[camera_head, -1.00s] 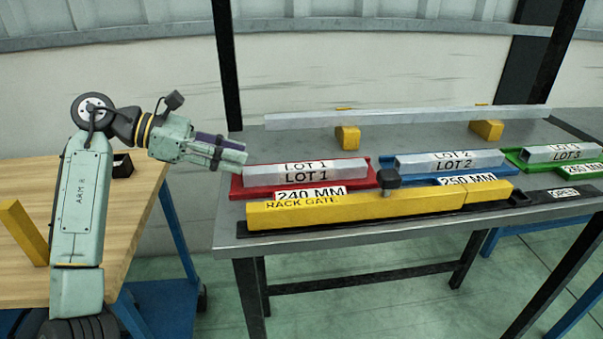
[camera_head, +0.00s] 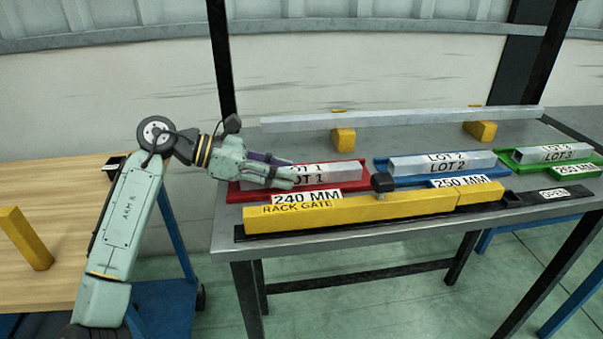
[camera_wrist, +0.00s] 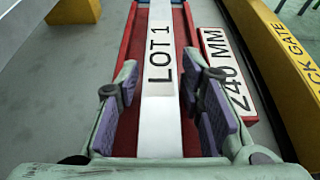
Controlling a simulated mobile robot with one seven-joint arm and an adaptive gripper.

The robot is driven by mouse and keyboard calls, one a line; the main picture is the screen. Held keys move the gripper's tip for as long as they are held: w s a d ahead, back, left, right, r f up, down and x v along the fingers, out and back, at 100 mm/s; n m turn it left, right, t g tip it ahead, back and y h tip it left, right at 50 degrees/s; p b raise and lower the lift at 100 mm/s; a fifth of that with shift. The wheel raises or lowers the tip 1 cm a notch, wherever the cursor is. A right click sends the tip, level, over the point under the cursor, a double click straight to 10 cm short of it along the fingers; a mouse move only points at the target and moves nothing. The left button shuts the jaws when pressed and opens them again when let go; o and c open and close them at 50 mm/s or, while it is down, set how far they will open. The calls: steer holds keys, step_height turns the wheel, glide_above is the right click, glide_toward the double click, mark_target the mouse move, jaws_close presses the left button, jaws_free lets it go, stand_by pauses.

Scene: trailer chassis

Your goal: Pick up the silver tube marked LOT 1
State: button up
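The silver tube marked LOT 1 (camera_head: 322,175) lies in a red tray (camera_head: 358,183) at the left of the grey table. My gripper (camera_head: 290,175) is over the tube's left end and hides part of its label in the head view. In the wrist view the tube (camera_wrist: 158,115) runs lengthwise between the two fingers of my gripper (camera_wrist: 160,105). The fingers are open, one on each side, with red tray showing between the tube and the purple pads. A 240 MM label (camera_wrist: 225,65) lies beside the tube.
A yellow rack gate (camera_head: 350,209) with a black knob (camera_head: 383,182) runs along the front of the trays. The LOT 2 tube (camera_head: 442,164) and LOT 3 tube (camera_head: 552,153) lie to the right. A long silver bar (camera_head: 400,119) rests on yellow blocks behind.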

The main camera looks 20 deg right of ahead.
steer(key=shift+c, duration=0.5)
jaws_close()
steer(key=shift+r, duration=0.1)
